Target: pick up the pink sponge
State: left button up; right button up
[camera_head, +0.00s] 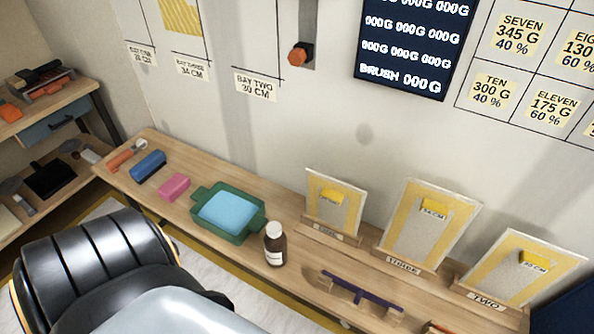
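The pink sponge (174,187) lies on the wooden bench, a small block between a blue block with a dark base (148,165) and a green tray (237,236) holding light blue material. Nothing covers or touches the sponge from above. A black and grey part of my own arm fills the lower left, in front of the bench. Neither of my grippers shows in this view.
A brown bottle with a white cap (276,246) stands right of the tray. Framed yellow samples (426,225) stand along the wall, with a purple tool (361,290) before them. An orange-handled tool (124,157) lies at the bench's left end. A side shelf (45,128) stands left.

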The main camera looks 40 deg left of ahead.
aim_at(177, 184)
jog(key=u, duration=2.35)
